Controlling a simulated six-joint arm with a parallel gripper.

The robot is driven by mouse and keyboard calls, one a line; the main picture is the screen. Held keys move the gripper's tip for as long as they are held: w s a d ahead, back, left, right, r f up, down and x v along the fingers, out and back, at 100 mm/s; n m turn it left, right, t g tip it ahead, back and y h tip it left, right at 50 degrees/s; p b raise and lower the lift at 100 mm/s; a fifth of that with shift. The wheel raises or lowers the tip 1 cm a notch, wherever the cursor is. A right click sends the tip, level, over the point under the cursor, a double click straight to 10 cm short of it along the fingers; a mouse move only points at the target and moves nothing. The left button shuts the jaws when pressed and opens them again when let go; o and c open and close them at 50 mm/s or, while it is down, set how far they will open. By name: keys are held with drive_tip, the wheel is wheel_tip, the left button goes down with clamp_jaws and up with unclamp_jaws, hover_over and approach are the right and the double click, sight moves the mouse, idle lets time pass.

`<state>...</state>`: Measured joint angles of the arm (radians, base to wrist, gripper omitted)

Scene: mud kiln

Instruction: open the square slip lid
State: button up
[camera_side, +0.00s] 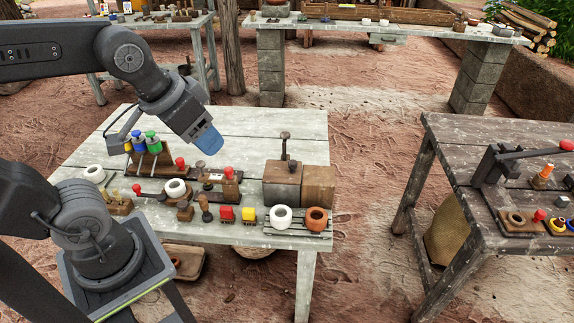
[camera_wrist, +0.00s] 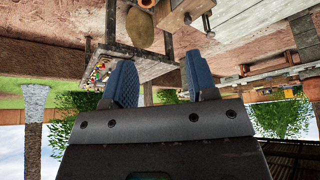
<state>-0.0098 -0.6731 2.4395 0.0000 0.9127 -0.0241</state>
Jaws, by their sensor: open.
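On the pale wooden table (camera_side: 235,125), a square brown box (camera_side: 282,188) stands right of centre, with a greyish top and a dark upright knob (camera_side: 285,137) rising above it. It looks closed, and I cannot tell where the lid's seam runs. A plain lighter brown block (camera_side: 319,186) stands against its right side. My gripper (camera_side: 208,139) with blue fingers hangs in the air left of and above the box, apart from it and empty. In the wrist view my gripper (camera_wrist: 161,78) has its two blue fingers spread with nothing between them.
Left of the box are a rack with blue and green knobs (camera_side: 145,142), white rings (camera_side: 175,187) and red-topped pieces. A darker table (camera_side: 465,165) stands at right.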

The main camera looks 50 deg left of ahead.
drive_tip(key=w+a+r+n+g, duration=0.1)
drive_tip(key=w+a+n+g, duration=0.1)
drive_tip(key=w, duration=0.7)
drive_tip(key=n+g, duration=0.3)
drive_tip(key=n, duration=0.1)
hover_over(293, 161)
wheel_tip(293, 161, down, 12)
wheel_tip(293, 161, down, 14)
drive_tip(key=shift+s+d+r, duration=0.1)
drive_tip(key=shift+r, duration=0.15)
clamp_jaws()
